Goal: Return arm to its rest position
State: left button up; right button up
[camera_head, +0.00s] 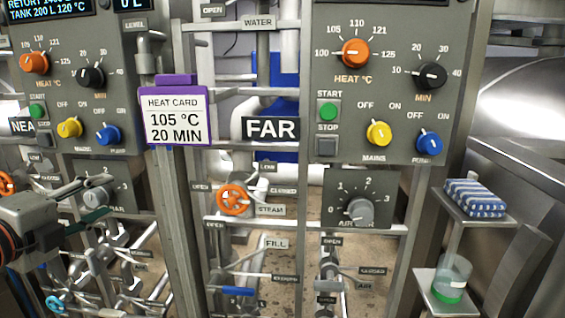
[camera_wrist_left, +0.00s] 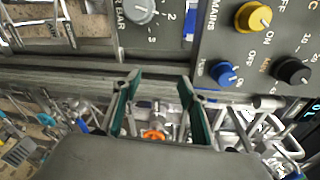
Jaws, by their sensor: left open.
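My left gripper (camera_head: 97,198) comes in from the left edge of the head view, in front of the lower part of the near panel (camera_head: 100,165). In the left wrist view its two green-lined fingers (camera_wrist_left: 159,88) stand apart with nothing between them. In the head view the fingers overlap the area by the grey bar knob (camera_head: 99,195) of the near panel. I cannot tell whether they touch anything. My right gripper is in neither view.
The near panel carries orange (camera_head: 35,63), black (camera_head: 91,77), yellow (camera_head: 69,128) and blue (camera_head: 108,135) knobs. A heat card (camera_head: 176,118) reads 105 °C, 20 min. The far panel (camera_head: 400,100) is at right. Pipes and valves crowd below; a cloth (camera_head: 474,197) and beaker (camera_head: 451,278) sit on shelves.

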pick_arm(q)
jog(key=s+f+n+g+y, duration=0.2)
jog(key=s+f+n, duration=0.15)
jog(key=f, duration=0.95)
jog(key=s+f+n+g+y, duration=0.15)
jog(key=f+n, duration=0.35)
jog(key=f, duration=0.7)
jog(key=s+f+n+g+y, duration=0.4)
jog(key=s+f+n+g, duration=0.2)
jog(key=s+f, duration=1.1)
jog(key=d+f+n+t+h, duration=0.3)
jog(key=d+f+h, duration=0.4)
jog(key=d+f, duration=0.6)
jog(key=w+d+t, duration=0.1)
jog(key=d, duration=0.2)
jog(key=shift+h, duration=0.25)
